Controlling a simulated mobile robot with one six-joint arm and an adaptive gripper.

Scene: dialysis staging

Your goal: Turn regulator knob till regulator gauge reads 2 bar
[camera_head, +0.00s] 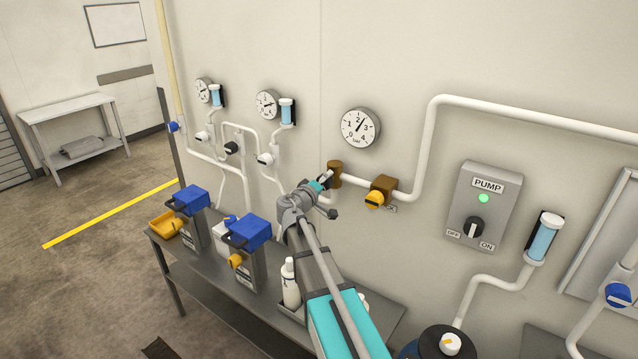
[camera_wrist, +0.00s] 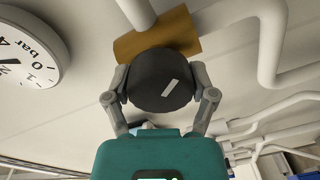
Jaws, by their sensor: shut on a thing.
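The regulator knob (camera_wrist: 166,82) is a black round knob with a white mark, in front of a brass body (camera_wrist: 158,35) in the wrist view. My gripper (camera_wrist: 161,78) is shut on the knob, one finger on each side. In the head view my gripper (camera_head: 322,183) reaches the brass regulator body (camera_head: 335,173) on the wall pipe; it hides most of the knob. The regulator gauge (camera_head: 360,128) is a round white dial above it. Its needle points up and right, seemingly between 2 and 3. The wrist view cuts off the gauge (camera_wrist: 28,50) at the left.
A brass valve with a yellow knob (camera_head: 376,199) sits on the pipe just right of the regulator. The pump panel (camera_head: 482,213) with a green light is further right. Two smaller gauges (camera_head: 267,104) (camera_head: 204,90) are on the left wall. A grey bench (camera_head: 215,270) stands below.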

